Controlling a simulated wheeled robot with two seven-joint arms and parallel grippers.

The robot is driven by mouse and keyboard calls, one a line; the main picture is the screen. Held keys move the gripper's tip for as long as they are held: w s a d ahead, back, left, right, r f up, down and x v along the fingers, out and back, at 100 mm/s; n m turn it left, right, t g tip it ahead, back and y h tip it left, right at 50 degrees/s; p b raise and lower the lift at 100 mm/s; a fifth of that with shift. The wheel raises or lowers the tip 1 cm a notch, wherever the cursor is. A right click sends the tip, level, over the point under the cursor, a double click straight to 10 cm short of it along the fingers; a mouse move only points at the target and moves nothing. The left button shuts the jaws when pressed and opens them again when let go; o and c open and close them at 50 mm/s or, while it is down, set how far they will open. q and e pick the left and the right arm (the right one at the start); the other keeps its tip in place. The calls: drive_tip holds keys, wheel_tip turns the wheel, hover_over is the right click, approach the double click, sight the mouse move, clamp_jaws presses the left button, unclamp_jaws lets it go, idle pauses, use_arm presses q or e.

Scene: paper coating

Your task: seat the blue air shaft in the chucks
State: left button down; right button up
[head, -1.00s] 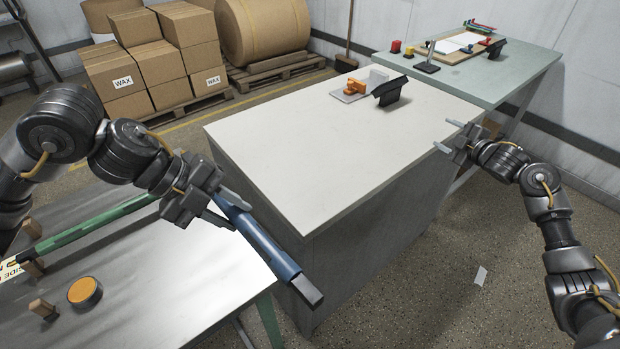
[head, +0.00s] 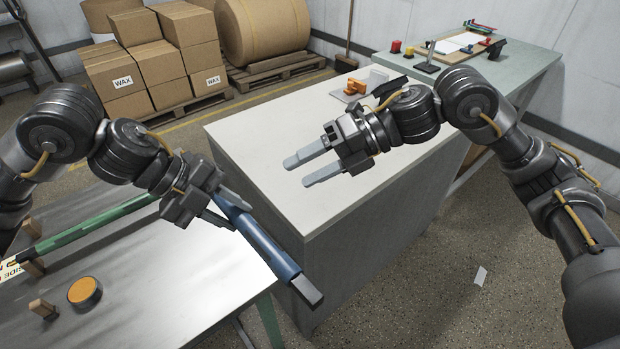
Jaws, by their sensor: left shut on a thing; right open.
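The blue air shaft (head: 262,243) is a long blue bar with a grey square end. It slants down to the right, past the edge of the metal table. My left gripper (head: 222,208) is shut on the shaft near its upper left part. My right gripper (head: 298,171) is open and empty over the white-topped cabinet, pointing left, to the upper right of the shaft and apart from it. No chucks can be made out in this view.
A green bar (head: 85,226) rests on wooden blocks on the metal table (head: 170,300), near an orange-topped round tin (head: 84,291). The white-topped cabinet (head: 255,125) has orange and black items at its back. A green table (head: 530,70) stands behind. Wax boxes (head: 120,80) stand at the back left.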

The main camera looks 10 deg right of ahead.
sight(251, 217)
drive_tip(key=shift+n+g+h, duration=0.4)
drive_tip(key=shift+n, duration=0.1)
drive_tip(key=x, duration=0.4)
drive_tip(key=s+x, duration=0.1)
drive_tip(key=x, duration=0.3)
drive_tip(key=s+x, duration=0.1)
drive_tip(key=x, duration=0.4)
drive_tip(key=shift+s+d+f, duration=0.15)
drive_tip(key=shift+d, duration=0.05)
clamp_jaws()
use_arm(q)
drive_tip(key=c, duration=1)
unclamp_jaws()
drive_tip(key=shift+r, duration=0.1)
